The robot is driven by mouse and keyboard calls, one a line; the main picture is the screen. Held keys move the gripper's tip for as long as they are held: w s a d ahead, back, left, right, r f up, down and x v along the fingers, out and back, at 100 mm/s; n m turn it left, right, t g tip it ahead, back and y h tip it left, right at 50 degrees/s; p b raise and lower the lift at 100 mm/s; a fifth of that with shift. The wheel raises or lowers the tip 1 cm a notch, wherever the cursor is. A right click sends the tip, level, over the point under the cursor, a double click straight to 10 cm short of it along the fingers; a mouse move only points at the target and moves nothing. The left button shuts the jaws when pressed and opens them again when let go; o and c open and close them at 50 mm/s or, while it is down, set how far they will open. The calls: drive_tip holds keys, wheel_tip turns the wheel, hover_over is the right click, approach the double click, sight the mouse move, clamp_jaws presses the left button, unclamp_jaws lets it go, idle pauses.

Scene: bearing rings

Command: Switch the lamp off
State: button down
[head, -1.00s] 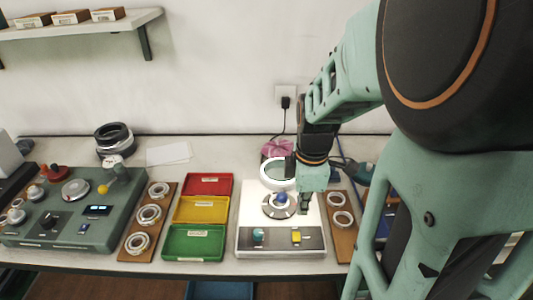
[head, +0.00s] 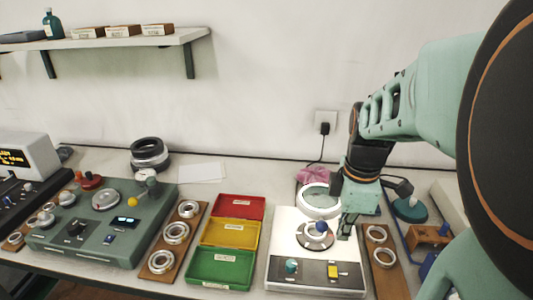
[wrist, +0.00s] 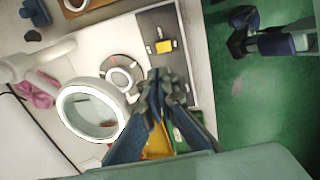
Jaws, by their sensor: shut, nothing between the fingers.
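The lamp (head: 320,200) is a round magnifier with a bright white ring, and it looks lit. It stands over the back of a white inspection station (head: 283,240); in the wrist view the lamp ring (wrist: 66,100) is left of my fingers. The station's dark front panel (head: 310,272) carries a teal knob (head: 291,266) and a yellow switch (head: 333,271). The yellow switch also shows in the wrist view (wrist: 164,46), beyond my fingertips. My gripper (head: 344,232) is shut and empty above the station's right side, apart from the switch.
A wooden board with rings (head: 388,275) lies close on the right. Red, yellow and green trays (head: 222,268) are to the left, then another ring board (head: 157,262) and a green console (head: 100,249).

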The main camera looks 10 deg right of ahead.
sight(332, 274)
drive_tip(key=shift+f, duration=0.1)
drive_tip(key=f, duration=0.4)
drive_tip(key=w+f+b, duration=0.1)
drive_tip(key=f, duration=0.3)
drive_tip(key=f+b, duration=0.1)
drive_tip(key=f, duration=0.3)
drive_tip(key=shift+w+d+f, duration=0.2)
drive_tip(key=shift+f, duration=0.2)
drive_tip(key=shift+w+f, duration=0.1)
drive_tip(key=shift+f, duration=0.35)
drive_tip(key=shift+w+d+f, duration=0.1)
drive_tip(key=shift+f, duration=0.25)
drive_tip(key=shift+s+a+r, duration=0.1)
drive_tip(key=shift+s+a, duration=0.15)
drive_tip(key=shift+s, duration=0.55)
drive_tip(key=shift+w+r+p, duration=0.1)
drive_tip(key=shift+p, duration=0.2)
